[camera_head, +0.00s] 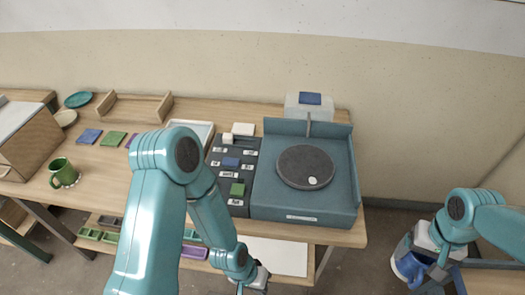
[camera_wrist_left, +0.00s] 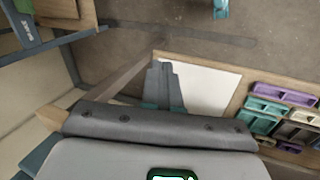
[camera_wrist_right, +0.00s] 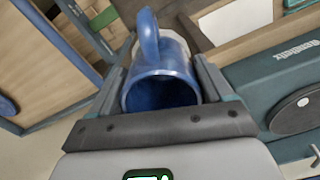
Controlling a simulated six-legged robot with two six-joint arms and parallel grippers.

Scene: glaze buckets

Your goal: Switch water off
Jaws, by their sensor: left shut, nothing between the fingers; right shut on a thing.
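A dark panel (camera_head: 241,207) on the bench, left of the teal pottery wheel, carries small label plates. A white block (camera_head: 228,139), a blue block (camera_head: 231,162) and a green block (camera_head: 237,189) sit on it; the labels are too small to read. Nothing in view is clearly marked as a water switch. My left gripper (camera_head: 254,284) is shut and empty, low in front of the bench; its closed fingers show in the left wrist view (camera_wrist_left: 163,82). My right gripper (camera_head: 428,268) is shut on a blue mug (camera_wrist_right: 160,90), right of the bench; the mug's inside faces the wrist camera.
The teal wheel unit (camera_head: 305,207) with its round grey disc (camera_head: 305,165) fills the bench's right end. A green mug (camera_head: 63,172), coloured tiles (camera_head: 113,139) and a wooden rack (camera_head: 135,108) stand to the left. Coloured trays (camera_head: 100,236) lie on the lower shelf.

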